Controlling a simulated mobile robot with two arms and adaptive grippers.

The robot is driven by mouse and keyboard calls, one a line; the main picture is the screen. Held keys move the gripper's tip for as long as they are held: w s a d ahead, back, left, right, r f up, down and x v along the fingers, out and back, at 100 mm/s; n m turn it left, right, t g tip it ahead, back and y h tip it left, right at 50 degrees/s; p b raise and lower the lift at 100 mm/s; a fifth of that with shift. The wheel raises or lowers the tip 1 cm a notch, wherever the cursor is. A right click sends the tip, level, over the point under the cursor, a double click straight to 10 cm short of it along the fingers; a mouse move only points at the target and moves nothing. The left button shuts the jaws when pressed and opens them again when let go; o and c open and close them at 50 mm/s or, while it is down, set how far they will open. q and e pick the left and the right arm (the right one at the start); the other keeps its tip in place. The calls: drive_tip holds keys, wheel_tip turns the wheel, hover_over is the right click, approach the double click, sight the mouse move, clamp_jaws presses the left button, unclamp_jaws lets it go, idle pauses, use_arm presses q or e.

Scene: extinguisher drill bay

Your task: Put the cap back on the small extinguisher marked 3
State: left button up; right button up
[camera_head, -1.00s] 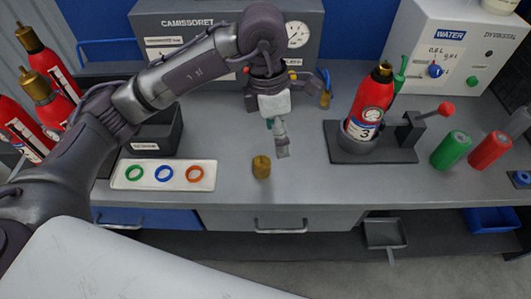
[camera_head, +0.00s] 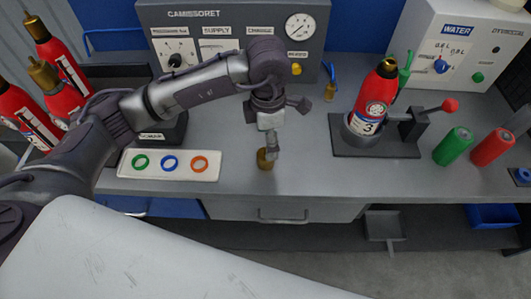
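The small red extinguisher (camera_head: 377,92) marked 3 stands upright in the dark clamp stand (camera_head: 400,149) at the right of the bench, with a brass neck at its top. A small brass cap (camera_head: 264,163) stands on the grey bench near the front edge. My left gripper (camera_head: 270,154) points down right at the cap, and a finger overlaps the cap's top right side. The other finger is hidden, so I cannot tell whether it grips the cap. My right gripper is not in view.
A white tray (camera_head: 128,168) with green, blue and orange rings lies left of the cap. The clamp's red-knobbed lever (camera_head: 450,105), a green can (camera_head: 453,146) and a red can (camera_head: 492,148) stand at the right. The bench between cap and stand is clear.

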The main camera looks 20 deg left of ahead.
use_arm(q)
drive_tip(key=shift+f, duration=0.35)
drive_tip(key=shift+f+p, duration=0.3)
drive_tip(key=shift+f, duration=0.05)
drive_tip(key=f, duration=0.1)
drive_tip(key=f+p, duration=0.1)
drive_tip(key=f, duration=0.1)
drive_tip(key=shift+s+a+f, duration=0.1)
drive_tip(key=shift+a+f, duration=0.1)
drive_tip(key=shift+f, duration=0.55)
drive_tip(key=c, duration=1.4)
